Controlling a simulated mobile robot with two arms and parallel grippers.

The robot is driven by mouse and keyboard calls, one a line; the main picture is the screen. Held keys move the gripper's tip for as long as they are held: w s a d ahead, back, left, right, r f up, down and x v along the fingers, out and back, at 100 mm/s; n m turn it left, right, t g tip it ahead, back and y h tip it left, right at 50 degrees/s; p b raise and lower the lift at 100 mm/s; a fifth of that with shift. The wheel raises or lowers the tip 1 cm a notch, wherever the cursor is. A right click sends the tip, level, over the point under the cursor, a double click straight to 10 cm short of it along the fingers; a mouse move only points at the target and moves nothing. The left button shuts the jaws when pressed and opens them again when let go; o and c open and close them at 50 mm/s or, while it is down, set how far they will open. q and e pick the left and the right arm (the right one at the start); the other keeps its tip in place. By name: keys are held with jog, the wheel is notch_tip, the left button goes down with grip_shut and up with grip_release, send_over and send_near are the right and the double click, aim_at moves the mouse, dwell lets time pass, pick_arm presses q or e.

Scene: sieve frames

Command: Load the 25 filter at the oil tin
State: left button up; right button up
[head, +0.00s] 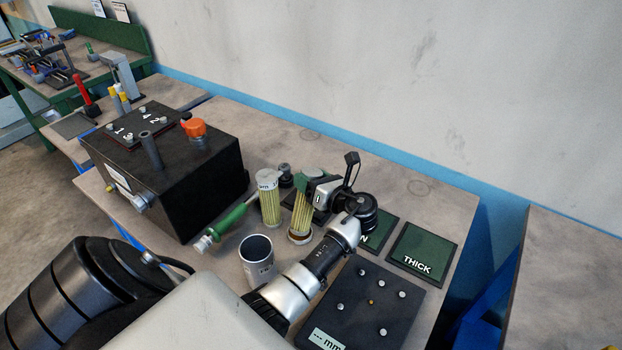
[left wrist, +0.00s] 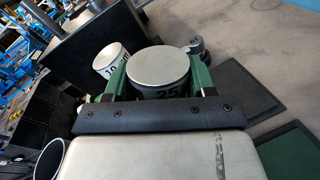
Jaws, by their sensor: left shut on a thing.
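My left gripper (head: 308,180) is shut on the 25 filter (head: 300,220), a yellow pleated cylinder, upright or nearly so. The left wrist view shows its grey round cap (left wrist: 158,68) and the number 25 between the green jaws (left wrist: 160,85). I cannot tell whether its lower end touches the table. An open grey tin (head: 258,265), which looks like the oil tin, stands nearer me to the left; its label is too small to read. Its rim shows in the left wrist view (left wrist: 48,160). My right gripper is not in view.
A second filter (head: 269,205), marked 10 in the wrist view (left wrist: 110,60), stands just left of mine. A green-handled tool (head: 230,220) lies beside it. A large black box (head: 165,175) stands left. A green THICK pad (head: 423,250) and dark pegged plate (head: 380,305) lie right.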

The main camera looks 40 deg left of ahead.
pick_arm(q)
jog(key=shift+f+p, duration=0.1)
jog(key=shift+p, duration=0.35)
dwell(1.6)
notch_tip(320, 180, up, 7)
jog(key=p, duration=0.8)
jog(key=shift+p, duration=0.4)
dwell(0.5)
